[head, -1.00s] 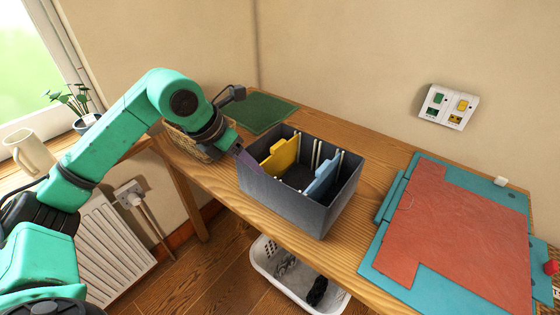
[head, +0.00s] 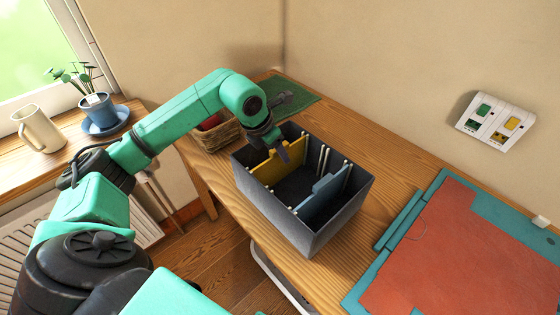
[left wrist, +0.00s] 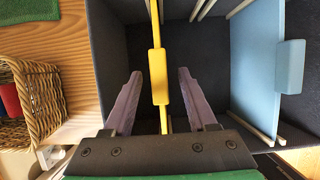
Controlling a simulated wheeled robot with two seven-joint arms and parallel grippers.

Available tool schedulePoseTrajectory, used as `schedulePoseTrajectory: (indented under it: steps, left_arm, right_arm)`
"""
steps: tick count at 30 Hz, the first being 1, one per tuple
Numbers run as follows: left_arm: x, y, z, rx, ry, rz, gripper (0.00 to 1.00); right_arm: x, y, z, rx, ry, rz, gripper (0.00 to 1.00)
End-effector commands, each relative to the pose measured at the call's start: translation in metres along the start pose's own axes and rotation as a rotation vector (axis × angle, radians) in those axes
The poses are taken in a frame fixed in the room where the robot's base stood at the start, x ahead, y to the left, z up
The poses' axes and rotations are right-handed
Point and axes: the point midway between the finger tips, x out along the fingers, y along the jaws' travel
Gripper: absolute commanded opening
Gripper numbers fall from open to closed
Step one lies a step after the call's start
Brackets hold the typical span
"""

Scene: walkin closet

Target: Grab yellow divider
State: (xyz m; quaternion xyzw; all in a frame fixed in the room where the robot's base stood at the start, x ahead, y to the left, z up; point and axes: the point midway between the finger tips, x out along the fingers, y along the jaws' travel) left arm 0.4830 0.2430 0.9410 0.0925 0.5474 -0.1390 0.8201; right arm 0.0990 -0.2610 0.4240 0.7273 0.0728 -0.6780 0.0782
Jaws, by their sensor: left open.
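The yellow divider (head: 268,171) stands upright in the left part of the dark grey box (head: 338,221) on the wooden table. In the left wrist view, the yellow divider (left wrist: 158,62) shows edge-on, with its thicker tab in the middle. My left gripper (head: 285,155) is above the box at the divider. Its two purple-grey fingers (left wrist: 160,98) are open, one on each side of the divider, with gaps to it. A light blue divider (head: 323,190) stands in the right part of the box. My right gripper is not in view.
A wicker basket (head: 217,135) sits left of the box, and a green mat (head: 291,97) lies behind it. A teal board with a red sheet (head: 450,255) lies to the right. A wall plate (head: 496,121) is above the table.

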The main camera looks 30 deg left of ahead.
Motion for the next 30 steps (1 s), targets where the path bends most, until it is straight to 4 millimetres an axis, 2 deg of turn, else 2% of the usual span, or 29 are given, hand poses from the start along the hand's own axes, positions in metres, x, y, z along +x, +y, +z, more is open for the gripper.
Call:
schedulePoseTrajectory:
  steps: [6,9,12,16,17,21,30]
  left_arm:
    - [0.031,-0.001,-0.003,-0.002,0.005,-0.004,0.57]
    - [0.05,-0.001,-0.003,-0.002,0.001,-0.002,0.57]
    - [0.058,0.0,-0.003,0.0,0.0,-0.001,0.57]
    - [0.058,0.0,-0.004,0.001,0.0,0.0,0.57]
    - [0.058,0.0,-0.004,0.001,0.0,0.0,0.54]
    - [0.058,0.0,-0.003,0.0,0.0,0.0,0.0]
    - [0.057,0.0,-0.003,0.0,-0.001,0.0,0.0]
  right_arm:
    - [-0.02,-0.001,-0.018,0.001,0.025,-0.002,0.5]
    - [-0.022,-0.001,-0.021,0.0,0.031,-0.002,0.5]
    - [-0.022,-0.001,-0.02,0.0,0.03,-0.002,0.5]
    - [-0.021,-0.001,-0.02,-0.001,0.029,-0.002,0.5]
    - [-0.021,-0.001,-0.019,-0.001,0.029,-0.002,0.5]
    - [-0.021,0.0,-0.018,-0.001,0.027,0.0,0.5]
    - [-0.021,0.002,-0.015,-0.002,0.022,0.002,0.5]
